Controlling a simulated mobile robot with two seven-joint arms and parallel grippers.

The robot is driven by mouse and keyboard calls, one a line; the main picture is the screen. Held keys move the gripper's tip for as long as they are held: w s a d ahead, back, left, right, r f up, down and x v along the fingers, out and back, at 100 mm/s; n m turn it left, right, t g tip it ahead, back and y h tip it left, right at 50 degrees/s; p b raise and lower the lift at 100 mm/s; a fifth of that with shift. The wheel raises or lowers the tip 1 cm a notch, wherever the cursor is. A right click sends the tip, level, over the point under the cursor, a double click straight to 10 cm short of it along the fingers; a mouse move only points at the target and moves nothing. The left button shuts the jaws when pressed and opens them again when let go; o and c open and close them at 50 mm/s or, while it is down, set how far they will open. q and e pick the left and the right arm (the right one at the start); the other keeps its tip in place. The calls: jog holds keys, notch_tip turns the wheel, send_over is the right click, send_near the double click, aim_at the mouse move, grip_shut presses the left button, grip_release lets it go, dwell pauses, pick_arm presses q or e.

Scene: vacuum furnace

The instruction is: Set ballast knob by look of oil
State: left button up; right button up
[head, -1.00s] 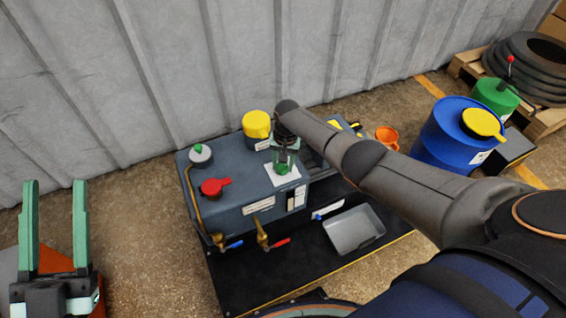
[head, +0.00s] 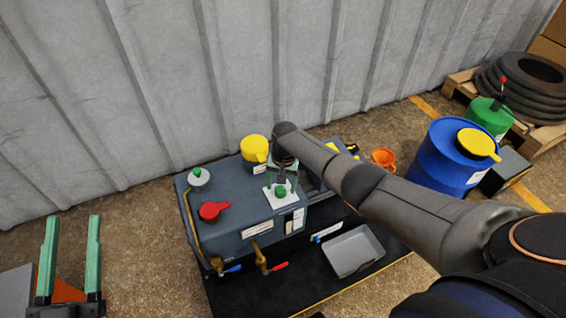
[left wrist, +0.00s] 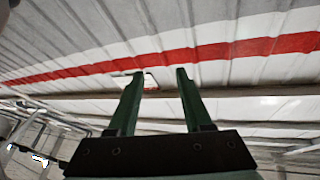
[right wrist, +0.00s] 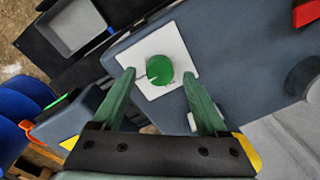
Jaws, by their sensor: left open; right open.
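The green ballast knob (head: 280,191) sits on a white plate (head: 268,194) on top of the grey pump housing (head: 240,196). In the right wrist view the knob (right wrist: 159,69) has a dark notch and marks on the plate beside it. My right gripper (head: 282,181) is open above the knob, its fingertips on either side of it in the right wrist view; I cannot tell whether they touch. A small window with pale labels (head: 294,221) is on the housing front; the oil's look is too small to read. My left gripper (head: 72,225) is open and empty, far left.
A red cap (head: 211,211), a grey cap with green top (head: 198,178) and a yellow cap (head: 255,150) stand around the knob. Red and blue valve levers stick out in front. A grey tray (head: 352,252), orange funnel (head: 384,159) and blue drum (head: 452,155) are to the right.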

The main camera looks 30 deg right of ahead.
aim_at(282, 189)
notch_tip(282, 189, up, 2)
jog(key=shift+s+r+p, duration=0.1)
jog(key=shift+r+p, duration=0.1)
jog(key=shift+p, duration=0.55)
pick_arm(q)
notch_tip(282, 189, down, 16)
jog(key=n+g+y+p, duration=0.1)
jog(key=n+g+y, duration=0.3)
jog(key=g, duration=0.3)
pick_arm(e)
notch_tip(282, 189, up, 2)
jog(key=shift+d, duration=0.1)
notch_tip(282, 189, up, 2)
jog(key=shift+r+p, duration=0.15)
jog(key=shift+p, duration=0.75)
pick_arm(q)
jog(key=s+f+g+p, duration=0.2)
jog(key=s+f+g, duration=0.3)
jog(key=f, duration=0.4)
jog(key=shift+s+n+y, duration=0.4)
jog(key=shift+s, duration=0.35)
pick_arm(e)
notch_tip(282, 189, up, 5)
jog(key=shift+s+d+f, duration=0.15)
pick_arm(q)
jog(key=shift+a+f, duration=0.1)
pick_arm(e)
jog(key=shift+f, duration=0.1)
